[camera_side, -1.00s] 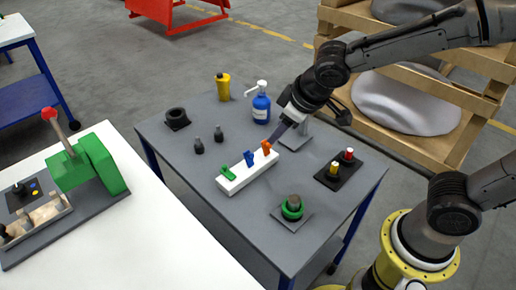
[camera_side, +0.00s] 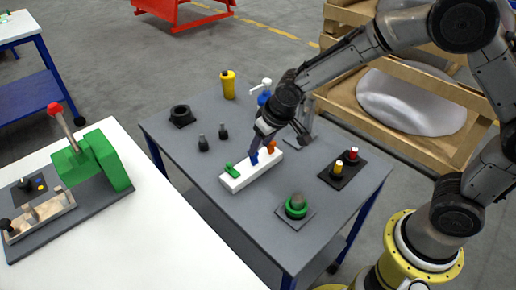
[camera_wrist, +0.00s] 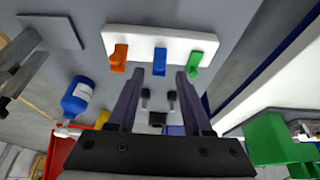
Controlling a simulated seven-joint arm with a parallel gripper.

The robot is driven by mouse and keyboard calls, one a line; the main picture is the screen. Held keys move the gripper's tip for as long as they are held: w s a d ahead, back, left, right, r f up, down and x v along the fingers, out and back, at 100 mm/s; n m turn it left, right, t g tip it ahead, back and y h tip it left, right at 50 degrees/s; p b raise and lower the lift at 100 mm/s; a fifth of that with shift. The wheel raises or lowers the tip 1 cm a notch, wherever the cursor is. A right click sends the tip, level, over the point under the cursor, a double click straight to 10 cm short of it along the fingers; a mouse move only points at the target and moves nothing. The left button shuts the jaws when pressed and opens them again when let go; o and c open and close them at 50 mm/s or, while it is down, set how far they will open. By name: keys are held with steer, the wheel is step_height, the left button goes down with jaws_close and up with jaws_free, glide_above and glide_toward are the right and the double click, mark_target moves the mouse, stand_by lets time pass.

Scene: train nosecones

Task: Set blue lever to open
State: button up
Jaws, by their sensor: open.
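The blue lever (camera_side: 254,158) stands in the middle of a white block (camera_side: 236,183) on the grey table, between a green lever (camera_side: 232,170) and an orange lever (camera_side: 272,147). My gripper (camera_side: 259,144) is open, with its fingertips just above and beside the blue lever. In the wrist view, the blue lever (camera_wrist: 160,62) lies between the two fingertips, with a gap on each side. The orange lever (camera_wrist: 118,60) is left of the fingers there and the green lever (camera_wrist: 193,63) is right. My fingers partly hide the blue lever in the side view.
A blue bottle (camera_side: 263,98) stands behind my gripper. Two dark pegs (camera_side: 222,132) are behind the block. The table's left front is clear.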

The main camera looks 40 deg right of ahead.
mark_target(255, 157)
steer(key=shift+x, duration=1.45)
jaws_close()
